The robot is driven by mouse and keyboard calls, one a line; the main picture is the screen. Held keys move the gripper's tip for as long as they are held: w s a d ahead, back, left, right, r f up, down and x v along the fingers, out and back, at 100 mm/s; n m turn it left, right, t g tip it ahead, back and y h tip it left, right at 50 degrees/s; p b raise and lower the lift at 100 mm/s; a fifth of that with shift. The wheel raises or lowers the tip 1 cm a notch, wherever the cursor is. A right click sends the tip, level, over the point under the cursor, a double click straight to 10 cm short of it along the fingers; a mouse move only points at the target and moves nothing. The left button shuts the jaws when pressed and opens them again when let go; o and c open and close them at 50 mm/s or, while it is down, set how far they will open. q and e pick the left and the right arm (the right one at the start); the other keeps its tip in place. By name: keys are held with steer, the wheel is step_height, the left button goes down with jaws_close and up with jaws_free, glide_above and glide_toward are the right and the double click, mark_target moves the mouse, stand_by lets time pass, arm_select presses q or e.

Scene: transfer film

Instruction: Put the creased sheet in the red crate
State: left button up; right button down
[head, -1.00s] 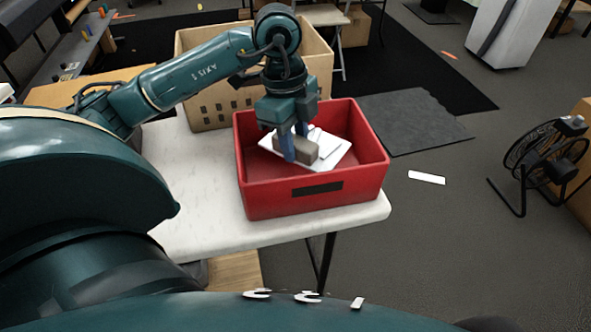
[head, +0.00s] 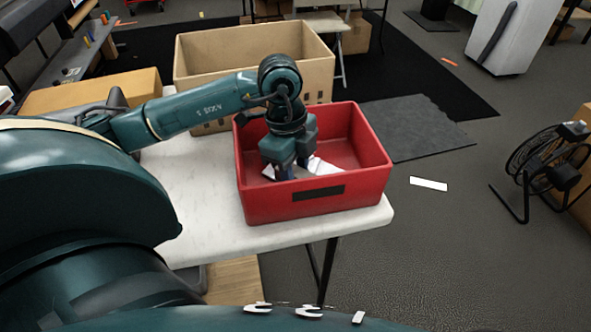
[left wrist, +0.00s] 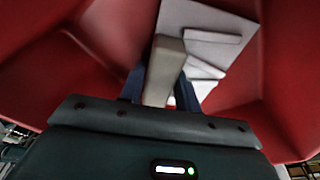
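The creased sheet (head: 322,168) is white with raised folds and lies low inside the red crate (head: 262,206). The left wrist view shows the sheet (left wrist: 232,22) between the crate's red walls (left wrist: 110,35). A grey-beige block (left wrist: 163,72) on the sheet sits between my blue fingers and seems to be its grip piece. My left gripper (head: 284,176) points down inside the crate, shut on this block; its fingertips are partly hidden by the front wall. Whether the sheet touches the crate floor, I cannot tell. My right gripper is not in view.
The crate stands on a white table (head: 190,215), near its right end. A large open cardboard box (head: 205,65) stands behind it, and a closed carton (head: 75,92) is at the left. Floor is open to the right, with a black fan (head: 545,165).

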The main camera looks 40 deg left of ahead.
arm_select(q)
steer(key=o, duration=0.4)
steer(key=shift+c, duration=0.2)
steer(key=shift+r, duration=0.3)
steer(key=r, duration=0.2)
steer(key=r+p, duration=0.1)
steer(key=r, duration=0.2)
steer(key=a+r, duration=0.1)
steer(key=r, duration=0.1)
steer(key=shift+a+r+p, duration=0.1)
steer(key=shift+r+p, duration=0.2)
steer(key=shift+p, duration=0.05)
steer(key=r, duration=0.4)
steer(key=shift+a+p, duration=0.3)
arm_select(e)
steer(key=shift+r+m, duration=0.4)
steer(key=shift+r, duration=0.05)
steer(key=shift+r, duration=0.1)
